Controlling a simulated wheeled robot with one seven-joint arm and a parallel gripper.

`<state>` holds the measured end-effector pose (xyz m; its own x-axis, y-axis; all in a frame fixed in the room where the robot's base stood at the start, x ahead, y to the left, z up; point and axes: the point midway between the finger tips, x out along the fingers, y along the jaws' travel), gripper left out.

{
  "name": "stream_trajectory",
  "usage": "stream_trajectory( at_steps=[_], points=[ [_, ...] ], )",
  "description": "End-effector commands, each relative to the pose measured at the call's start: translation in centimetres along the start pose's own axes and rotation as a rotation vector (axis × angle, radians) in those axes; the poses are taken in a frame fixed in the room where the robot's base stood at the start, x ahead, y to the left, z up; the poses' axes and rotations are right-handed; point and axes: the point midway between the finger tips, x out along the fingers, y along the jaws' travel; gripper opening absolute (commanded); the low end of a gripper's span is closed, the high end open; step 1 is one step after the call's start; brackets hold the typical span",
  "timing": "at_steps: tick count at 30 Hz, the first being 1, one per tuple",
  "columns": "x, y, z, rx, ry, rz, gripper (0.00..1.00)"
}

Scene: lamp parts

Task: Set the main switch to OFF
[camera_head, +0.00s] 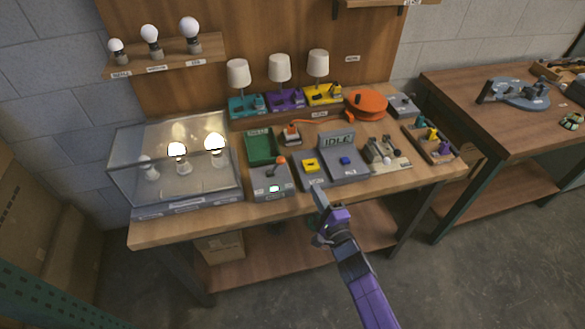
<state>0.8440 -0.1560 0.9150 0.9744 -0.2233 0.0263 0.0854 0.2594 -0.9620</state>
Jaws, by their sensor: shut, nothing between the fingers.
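A grey box (262,184) at the front middle of the bench carries a lever with an orange knob (281,160) and a small lit greenish panel. It looks like the main switch, but its labels are too small to read. The lever leans up and to the right; its setting cannot be told. My gripper (319,195) is shut and empty. It is by the bench's front edge, to the right of the grey box and apart from its knob in the picture.
A clear case (130,165) with bulbs, two glowing brightly, stands left of the grey box. A green tray (262,144) and three lamps stand behind. Floor in front is clear.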

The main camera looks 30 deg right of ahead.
Motion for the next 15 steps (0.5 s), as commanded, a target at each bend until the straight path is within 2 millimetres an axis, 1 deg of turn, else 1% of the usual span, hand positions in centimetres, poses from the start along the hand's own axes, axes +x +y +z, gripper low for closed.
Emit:
stream_trajectory(
  at_steps=[5,9,15],
  points=[
    [2.3,0.2,-0.3,-0.004,-0.001,-0.003,0.0],
    [4.7,0.5,-0.2,-0.003,-0.003,-0.003,0.0],
    [7.5,0.5,0.0,-0.002,-0.005,-0.002,0.0]
  ],
)
